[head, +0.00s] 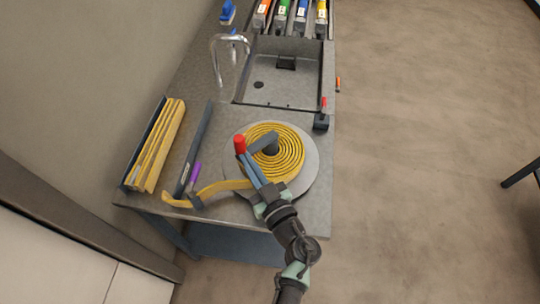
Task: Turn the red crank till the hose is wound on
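The red crank handle (239,145) stands upright at the left end of a dark crank arm (262,143) on the reel's hub. The yellow hose (285,152) lies in several flat coils around the hub on a round grey plate (308,172). A loose length of hose (222,187) runs left to the bench's front left corner. My gripper (246,160) reaches up from the front, over the coil's left side, with its fingertips at the base of the red handle. I cannot tell whether the fingers are closed around it or just beside it.
A purple-handled tool (193,174) stands by the loose hose. A rack of yellow strips (160,145) is at the left.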

